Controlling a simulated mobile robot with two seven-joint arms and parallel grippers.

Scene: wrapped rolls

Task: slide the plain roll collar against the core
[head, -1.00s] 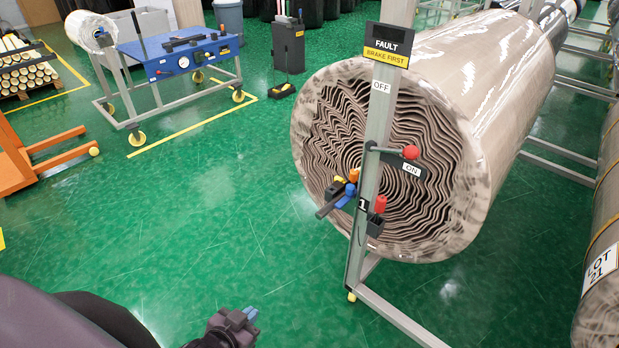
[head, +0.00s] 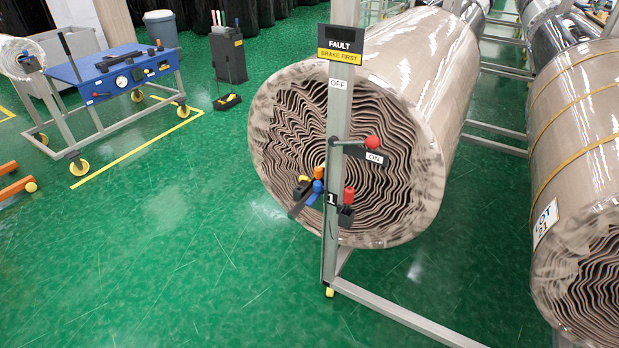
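A large wrapped roll without straps (head: 395,75) lies on a grey stand, its wavy layered end facing me. At the middle of that end is a small cluster: an orange piece (head: 320,172), a blue piece (head: 318,187) and a black bar (head: 300,203). I cannot tell which part is the collar, nor whether it touches the core. The stand's post (head: 337,120) partly covers the roll end. Neither of my grippers shows now.
The post carries a FAULT / BRAKE FIRST sign (head: 341,43), a red-knobbed lever (head: 372,142) near ON, and a red piece (head: 349,194). A strapped roll with a LOT label (head: 545,222) lies at right. A blue-topped cart (head: 110,70) stands left. Green floor (head: 170,270) is clear in front.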

